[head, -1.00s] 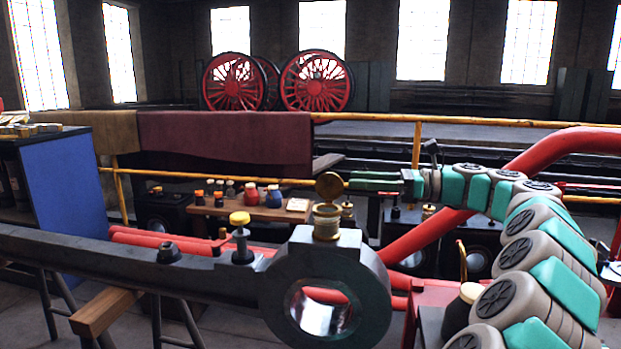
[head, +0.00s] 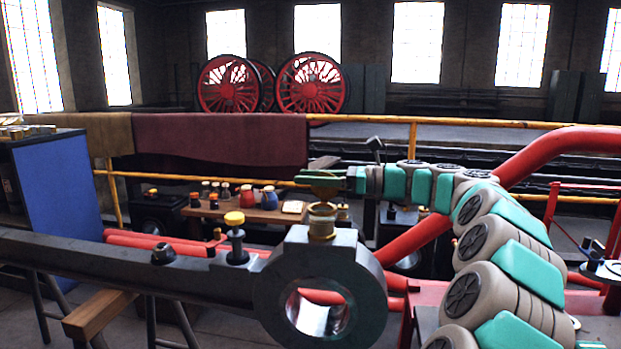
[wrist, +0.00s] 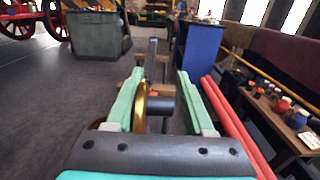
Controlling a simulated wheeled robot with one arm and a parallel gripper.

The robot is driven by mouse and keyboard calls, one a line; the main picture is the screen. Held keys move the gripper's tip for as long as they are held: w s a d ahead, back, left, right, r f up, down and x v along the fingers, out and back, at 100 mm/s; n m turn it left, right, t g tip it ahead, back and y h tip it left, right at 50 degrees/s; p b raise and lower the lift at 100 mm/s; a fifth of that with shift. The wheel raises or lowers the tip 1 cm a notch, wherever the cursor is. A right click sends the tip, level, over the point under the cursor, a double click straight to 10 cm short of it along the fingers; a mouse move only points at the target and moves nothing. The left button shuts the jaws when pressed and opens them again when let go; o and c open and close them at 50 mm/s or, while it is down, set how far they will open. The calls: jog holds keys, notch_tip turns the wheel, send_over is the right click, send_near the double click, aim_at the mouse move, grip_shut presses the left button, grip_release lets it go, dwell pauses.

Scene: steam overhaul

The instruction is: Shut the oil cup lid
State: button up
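The brass oil cup (head: 322,224) stands on top of the dark rod's round end (head: 268,290) in the head view. Its round lid (head: 325,192) stands raised above the cup, its upper part hidden by my gripper (head: 318,177). In the wrist view the lid (wrist: 141,106) shows nearly edge-on as a brass ring between the green fingers of my gripper (wrist: 160,80). It is close to the left finger and well clear of the right one. My gripper is open. Whether the left finger touches the lid is unclear.
A yellow-capped fitting (head: 235,236) stands on the rod, left of the cup. Behind is a wooden bench (head: 262,214) with bottles and jars. A large red pipe (head: 545,155) rises behind my arm. A yellow railing (head: 413,140) runs across the back.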

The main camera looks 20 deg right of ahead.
grip_shut()
jog(key=shift+s+a+r+n+p, duration=0.15)
jog(key=shift+s+r+n+p, duration=0.05)
jog(key=shift+n+p, duration=0.6)
dwell(0.5)
jog(key=shift+s+a+f+n+b, duration=0.25)
jog(key=shift+s+a+n+b, duration=0.35)
jog(key=shift+n, duration=1.3)
jog(key=shift+s+a+f+n+b, duration=0.3)
jog(key=shift+s+n+b, duration=0.5)
jog(key=shift+n, duration=1.1)
jog(key=shift+s+a+f+n+b, duration=0.2)
jog(key=shift+s+a+n+b, duration=0.4)
jog(key=shift+n, duration=1.3)
jog(key=shift+s+d+n+b, duration=0.1)
jog(key=shift+n+b, duration=0.3)
jog(key=shift+o, duration=0.8)
grip_release()
